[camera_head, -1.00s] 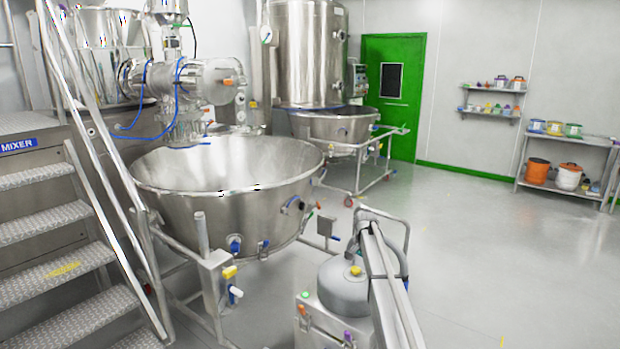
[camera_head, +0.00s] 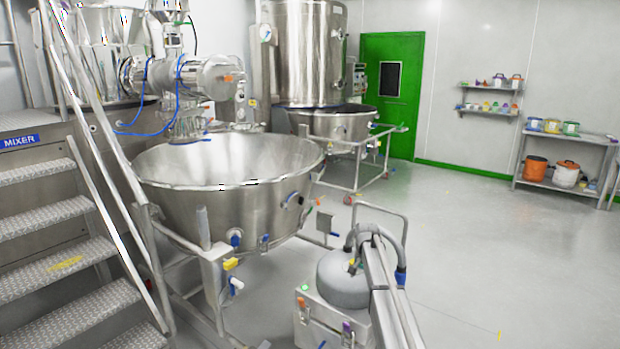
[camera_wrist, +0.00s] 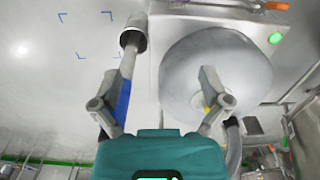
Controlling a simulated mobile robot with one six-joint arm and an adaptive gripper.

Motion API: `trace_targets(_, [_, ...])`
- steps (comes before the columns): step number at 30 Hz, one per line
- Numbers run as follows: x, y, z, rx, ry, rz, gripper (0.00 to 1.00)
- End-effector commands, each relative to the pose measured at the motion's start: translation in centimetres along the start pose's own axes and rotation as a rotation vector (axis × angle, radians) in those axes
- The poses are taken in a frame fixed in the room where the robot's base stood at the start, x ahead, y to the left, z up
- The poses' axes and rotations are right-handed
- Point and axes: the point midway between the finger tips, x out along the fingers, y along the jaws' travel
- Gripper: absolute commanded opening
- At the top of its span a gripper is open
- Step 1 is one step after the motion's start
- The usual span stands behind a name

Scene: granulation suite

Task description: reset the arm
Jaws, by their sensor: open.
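My gripper (camera_wrist: 160,88) has a teal body at the bottom of the wrist view. Its two grey fingers are spread wide apart, with nothing visible clamped between them. A grey dome (camera_wrist: 222,65) on a pale box shows beyond the right finger. A metal tube (camera_wrist: 132,38) with a blue stretch shows beyond the left finger; I cannot tell whether it touches. My gripper is not clearly visible in the head view.
A grey dome (camera_head: 341,278) tops a steel box (camera_head: 318,319) in front, with a handle frame behind. A large steel bowl (camera_head: 225,200) stands left of it, beside metal stairs (camera_head: 60,262). Open floor (camera_head: 480,260) lies to the right. A shelf unit (camera_head: 570,190) stands far right.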

Motion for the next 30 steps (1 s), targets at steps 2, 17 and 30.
trace_targets(2, [0.7,1.2,2.2,-0.025,0.0,0.0,0.96])
trace_targets(17, [5.2,11.1,19.5,-0.31,0.0,0.0,0.96])
trace_targets(30, [7.6,16.9,29.4,-0.495,-0.001,0.0,0.96])
